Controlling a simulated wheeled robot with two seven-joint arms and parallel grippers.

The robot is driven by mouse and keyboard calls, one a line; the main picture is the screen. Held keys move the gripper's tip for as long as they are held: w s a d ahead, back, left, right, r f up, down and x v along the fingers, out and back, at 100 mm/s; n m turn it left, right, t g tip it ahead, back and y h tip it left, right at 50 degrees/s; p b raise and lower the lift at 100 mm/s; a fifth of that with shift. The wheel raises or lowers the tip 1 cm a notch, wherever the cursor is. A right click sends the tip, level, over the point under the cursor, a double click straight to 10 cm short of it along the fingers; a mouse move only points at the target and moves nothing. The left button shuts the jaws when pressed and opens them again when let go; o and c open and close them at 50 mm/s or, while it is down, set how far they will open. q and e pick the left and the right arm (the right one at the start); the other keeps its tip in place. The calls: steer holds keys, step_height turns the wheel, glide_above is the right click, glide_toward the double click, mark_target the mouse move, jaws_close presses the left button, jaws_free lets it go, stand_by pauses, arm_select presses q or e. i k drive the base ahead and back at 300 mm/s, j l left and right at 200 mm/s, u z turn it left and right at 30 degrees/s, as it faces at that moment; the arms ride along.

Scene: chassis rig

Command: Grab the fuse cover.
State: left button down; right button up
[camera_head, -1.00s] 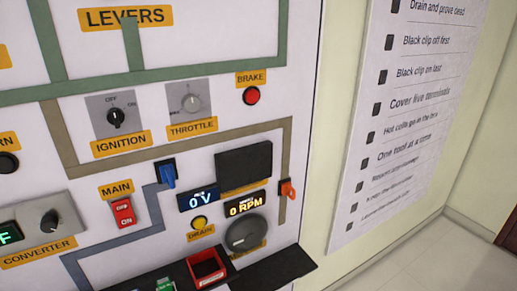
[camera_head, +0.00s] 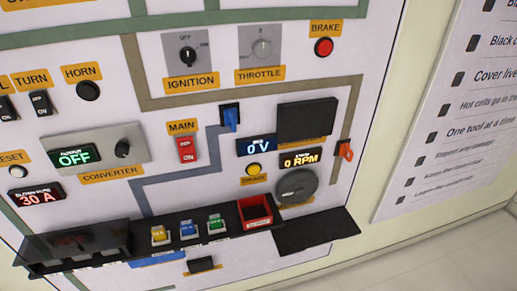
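A dark, see-through cover (camera_head: 72,243) at the lower left of the panel looks like the fuse cover. It sits over the left end of a black shelf, below a display reading 30 A (camera_head: 36,196). Pale shapes show dimly through or under it; I cannot make them out. Neither of my grippers is in view, and nothing is seen touching the cover.
Yellow (camera_head: 160,235), blue (camera_head: 188,230) and green (camera_head: 216,224) fuse-like pieces stand on the shelf beside a red open bin (camera_head: 255,211). A bare black ledge (camera_head: 316,232) lies right of it. A small black handle (camera_head: 201,264) is below. Switches and knobs cover the panel above.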

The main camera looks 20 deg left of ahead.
mark_target(67, 242)
steer(key=u, duration=2.1)
